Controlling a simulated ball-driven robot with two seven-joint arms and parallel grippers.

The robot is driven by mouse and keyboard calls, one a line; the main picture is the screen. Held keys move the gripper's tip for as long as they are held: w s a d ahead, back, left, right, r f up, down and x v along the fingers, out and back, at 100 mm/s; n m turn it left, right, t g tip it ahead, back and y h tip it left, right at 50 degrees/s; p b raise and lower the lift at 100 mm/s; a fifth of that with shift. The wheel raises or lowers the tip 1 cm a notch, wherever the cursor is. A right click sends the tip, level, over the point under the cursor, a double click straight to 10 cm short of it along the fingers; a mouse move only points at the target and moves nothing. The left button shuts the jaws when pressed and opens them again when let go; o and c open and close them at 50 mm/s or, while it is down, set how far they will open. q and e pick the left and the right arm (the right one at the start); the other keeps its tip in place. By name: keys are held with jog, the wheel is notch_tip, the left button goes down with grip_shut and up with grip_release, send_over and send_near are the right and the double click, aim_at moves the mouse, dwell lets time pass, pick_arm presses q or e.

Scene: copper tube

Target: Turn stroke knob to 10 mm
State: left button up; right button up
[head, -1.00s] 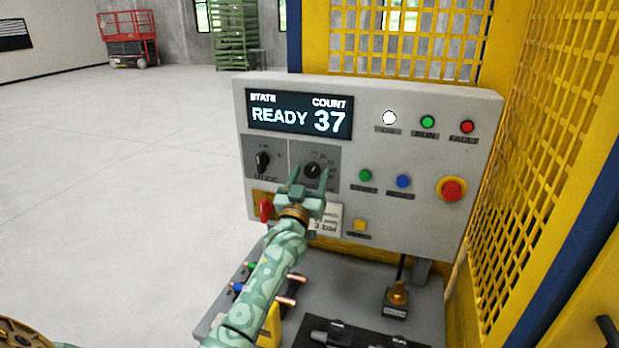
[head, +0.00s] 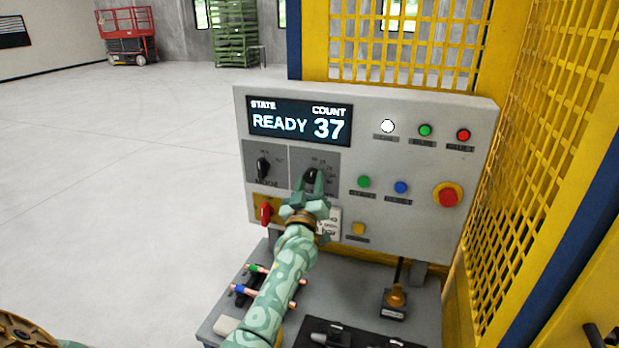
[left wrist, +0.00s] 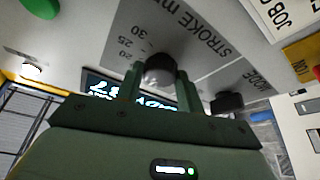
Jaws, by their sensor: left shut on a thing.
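The stroke knob (head: 310,174) is a dark round knob on a grey plate of the control panel. It also shows in the left wrist view (left wrist: 160,67), beside the "STROKE" lettering, with 20, 25 and 30 readable on its scale. My left gripper (head: 314,184) is at the knob, one finger on each side, and is shut on it. The fingers hide part of the knob and scale, and I cannot tell which mark it points to. My right gripper is out of view.
The mode knob (head: 263,166) is just left of the stroke knob. A red switch (head: 265,212) sits below it. Green (head: 364,182) and blue (head: 401,187) buttons and a red emergency button (head: 447,196) are to the right. The display (head: 300,121) reads READY, 37.

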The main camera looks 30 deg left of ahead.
pick_arm(q)
jog(key=shift+n+g+y+p, duration=0.55)
jog(key=shift+n+p, duration=0.3)
jog(key=shift+n, duration=0.85)
jog(key=o, duration=1)
jog(key=shift+d+f, duration=0.1)
jog(key=shift+f, duration=0.05)
